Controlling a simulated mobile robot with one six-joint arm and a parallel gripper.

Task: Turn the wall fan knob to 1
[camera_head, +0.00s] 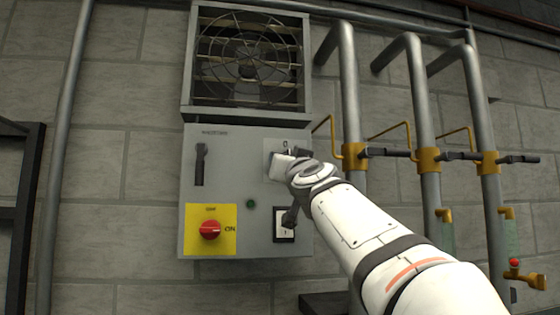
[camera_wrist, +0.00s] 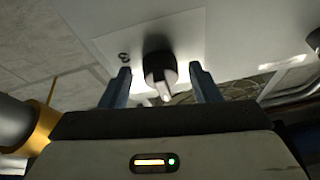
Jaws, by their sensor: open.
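The fan knob (camera_wrist: 157,66) is a dark round knob with a pale pointer, on a white label plate (camera_wrist: 225,40). A small printed mark, perhaps a 3, shows to its left. My gripper (camera_wrist: 162,86) is open, with one finger on each side of the knob and a visible gap on both sides. The wall fan (camera_head: 248,60) sits above the box in a square housing.
The box also carries a black lever (camera_head: 200,165), a red switch (camera_head: 209,230) on a yellow plate, a green light (camera_head: 251,204) and a lower right switch (camera_head: 285,232). Pipes with yellow valve fittings (camera_head: 355,156) stand close to the right of the box.

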